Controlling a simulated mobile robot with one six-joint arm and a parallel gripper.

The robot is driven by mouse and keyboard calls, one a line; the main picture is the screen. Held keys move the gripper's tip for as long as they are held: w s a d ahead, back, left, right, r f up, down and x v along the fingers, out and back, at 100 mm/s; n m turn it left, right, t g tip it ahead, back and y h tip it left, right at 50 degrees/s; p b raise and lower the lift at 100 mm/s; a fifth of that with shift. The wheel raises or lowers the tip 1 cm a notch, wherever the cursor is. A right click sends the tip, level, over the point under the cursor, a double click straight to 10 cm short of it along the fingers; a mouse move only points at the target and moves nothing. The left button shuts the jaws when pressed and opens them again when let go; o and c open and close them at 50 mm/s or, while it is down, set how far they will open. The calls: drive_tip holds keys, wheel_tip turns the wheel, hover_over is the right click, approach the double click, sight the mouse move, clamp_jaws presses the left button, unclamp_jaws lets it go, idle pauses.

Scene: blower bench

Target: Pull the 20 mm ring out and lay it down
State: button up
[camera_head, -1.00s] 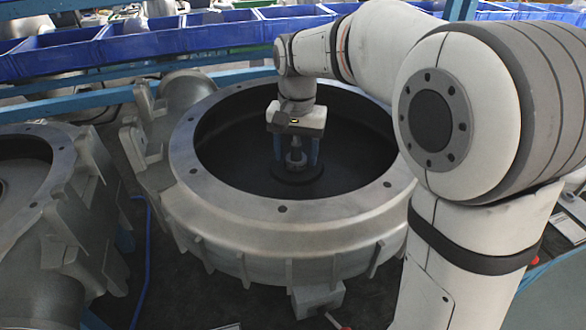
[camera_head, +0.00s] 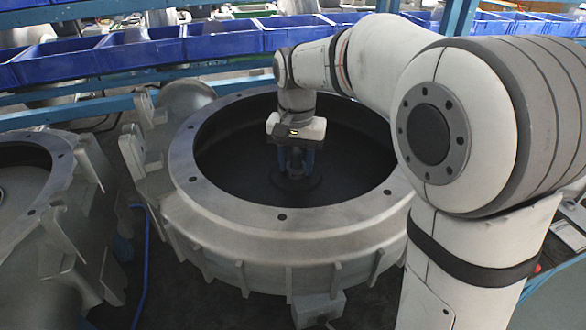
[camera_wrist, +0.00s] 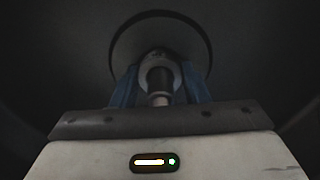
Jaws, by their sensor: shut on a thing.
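My gripper (camera_head: 296,172) points down inside the large round grey casing (camera_head: 240,230), over the dark disc (camera_wrist: 195,28) at its floor. Its two blue fingers are shut on a small grey ring-like part (camera_wrist: 154,58) at the disc's centre, which also shows dimly between the fingers in the head view. In the wrist view the fingers stand on either side of this part, and a dark cylindrical piece (camera_wrist: 159,80) shows between them. The ring's size cannot be read. The poor light hides whether it still touches the disc or shaft.
The casing's raised flange (camera_head: 235,207) with bolt holes surrounds my gripper. A second grey casing (camera_head: 50,200) stands at the left. Blue bins (camera_head: 140,47) line the back behind a blue rail. A blue cable (camera_head: 146,250) runs on the dark floor between the casings.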

drive_tip(key=shift+w+r+p, duration=0.1)
drive_tip(key=shift+r+p, duration=0.5)
drive_tip(key=shift+r, duration=0.15)
idle(0.3)
drive_tip(key=shift+r+p, duration=4.1)
drive_tip(key=shift+r, duration=0.95)
drive_tip(key=shift+f, duration=0.1)
